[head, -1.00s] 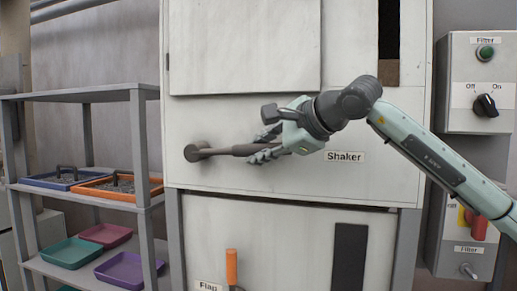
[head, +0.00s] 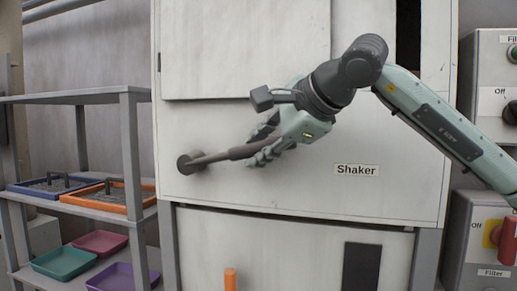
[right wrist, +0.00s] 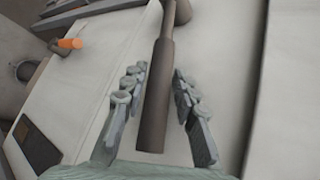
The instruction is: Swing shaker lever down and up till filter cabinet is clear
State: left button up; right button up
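The shaker lever (head: 215,157) sticks out from a round hub (head: 187,163) on the pale filter cabinet (head: 235,125), left of the Shaker label (head: 356,170). It tilts up to the right. My left gripper is not in view.
A grey shelf (head: 75,97) at left holds orange (head: 105,208) and blue (head: 22,190) trays of dark material, with empty-looking teal (head: 65,262), pink (head: 100,241) and purple (head: 122,277) trays below. Control boxes (head: 490,75) stand at right. An orange handle (head: 230,279) is below the lever.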

jog(key=shift+o, duration=0.9)
jog(key=v, duration=1.2)
